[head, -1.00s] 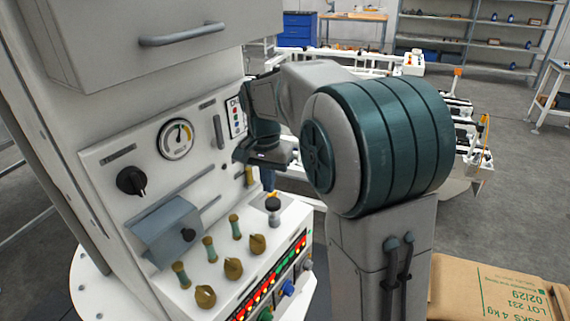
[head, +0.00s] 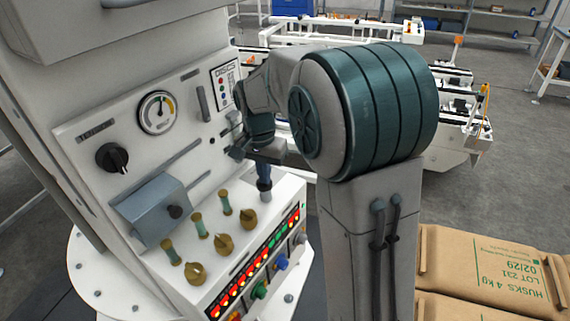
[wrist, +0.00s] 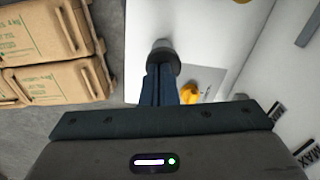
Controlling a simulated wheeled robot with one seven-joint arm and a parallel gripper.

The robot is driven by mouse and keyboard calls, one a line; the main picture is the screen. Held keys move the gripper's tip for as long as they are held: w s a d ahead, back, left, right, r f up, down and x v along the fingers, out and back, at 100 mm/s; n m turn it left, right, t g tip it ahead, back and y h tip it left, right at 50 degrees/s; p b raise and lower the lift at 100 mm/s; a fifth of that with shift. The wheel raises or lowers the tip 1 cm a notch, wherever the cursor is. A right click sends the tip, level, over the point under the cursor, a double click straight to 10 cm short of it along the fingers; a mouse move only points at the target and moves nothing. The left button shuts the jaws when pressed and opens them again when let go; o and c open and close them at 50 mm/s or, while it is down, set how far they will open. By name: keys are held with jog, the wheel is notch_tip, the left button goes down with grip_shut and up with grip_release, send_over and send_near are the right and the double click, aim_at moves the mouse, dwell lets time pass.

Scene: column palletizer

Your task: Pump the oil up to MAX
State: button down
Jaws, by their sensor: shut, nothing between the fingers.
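My gripper (head: 264,182) is shut and empty, pointing down at the ledge of the white machine. Its dark blue fingers (wrist: 160,88) end at a dark round plunger knob (wrist: 163,55) on the ledge, seemingly touching its top. In the head view the fingers mostly cover that knob. A label reading MAX (wrist: 310,154) stands on the white panel at lower right in the wrist view, with another dark label (wrist: 278,112) beside it. The oil level itself cannot be made out; my gripper hides that part of the panel in the head view.
The panel carries a round gauge (head: 157,113), a black rotary knob (head: 112,157) and a blue-grey box (head: 152,209). Several brass knobs (head: 224,244) and lit indicators stand on the ledge left of my gripper. Cardboard-coloured sacks (head: 492,268) lie at lower right.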

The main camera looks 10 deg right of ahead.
jog(key=shift+s+a+f, duration=0.1)
jog(key=shift+a+f, duration=0.05)
jog(key=shift+f, duration=0.15)
notch_tip(320, 180, up, 10)
jog(key=p, duration=0.8)
jog(key=shift+r, duration=0.2)
jog(key=shift+s+d, duration=0.1)
jog(key=shift+d, duration=0.1)
jog(key=s+a+r+n+t, duration=0.1)
jog(key=s+n+t, duration=0.2)
jog(key=s, duration=1.9)
jog(key=shift+s+a+r+n+t, duration=0.15)
jog(key=shift+r+n+t, duration=0.2)
jog(key=shift+n, duration=1.85)
jog(key=shift+a, duration=0.1)
